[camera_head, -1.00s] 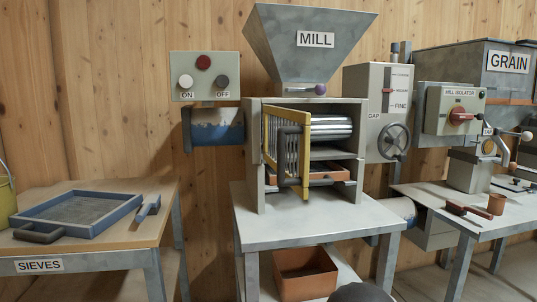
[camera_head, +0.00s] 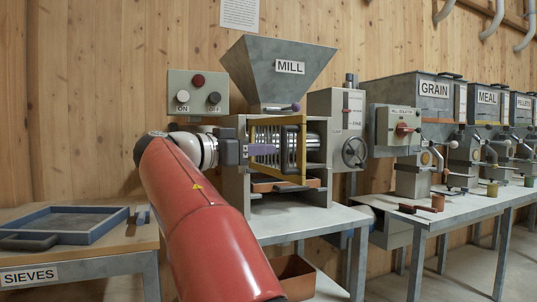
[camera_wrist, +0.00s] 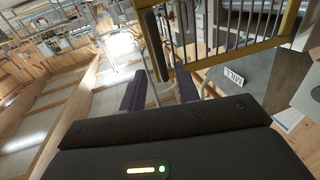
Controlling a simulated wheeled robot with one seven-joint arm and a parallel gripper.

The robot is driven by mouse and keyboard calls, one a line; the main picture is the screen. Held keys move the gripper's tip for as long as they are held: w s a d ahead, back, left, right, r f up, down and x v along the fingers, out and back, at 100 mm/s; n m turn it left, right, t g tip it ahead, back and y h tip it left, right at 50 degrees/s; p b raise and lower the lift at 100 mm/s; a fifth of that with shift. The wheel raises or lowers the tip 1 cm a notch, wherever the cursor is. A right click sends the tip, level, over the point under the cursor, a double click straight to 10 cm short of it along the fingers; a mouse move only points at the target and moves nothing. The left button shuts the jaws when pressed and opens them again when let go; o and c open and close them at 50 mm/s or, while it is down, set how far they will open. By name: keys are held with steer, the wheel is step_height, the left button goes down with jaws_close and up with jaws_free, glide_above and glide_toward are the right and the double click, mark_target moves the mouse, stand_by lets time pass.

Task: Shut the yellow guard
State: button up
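The yellow guard (camera_head: 303,160) is a barred frame with a dark upright handle (camera_head: 289,148). It stands swung out from the mill's front opening, with the rollers showing past its right edge. My gripper (camera_head: 271,150) reaches in from the left, its purple fingers level with the handle and just left of it. In the wrist view the two purple fingers (camera_wrist: 160,88) are apart with nothing clearly between them. The guard's yellow rail (camera_wrist: 238,51), bars and dark handle (camera_wrist: 153,45) are ahead of them. Whether the fingers touch the guard is unclear.
The mill hopper (camera_head: 275,75) is above, with a purple-knobbed lever (camera_head: 295,107) below it. The ON/OFF box (camera_head: 198,92) hangs above my wrist. A handwheel (camera_head: 354,152) and isolator box (camera_head: 398,128) are to the right. The sieve table (camera_head: 100,255) is at left.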

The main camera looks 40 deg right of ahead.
mark_target(282, 148)
steer(key=d, duration=0.7)
steer(key=shift+d+p, duration=0.3)
steer(key=shift+p, duration=0.1)
jaws_close()
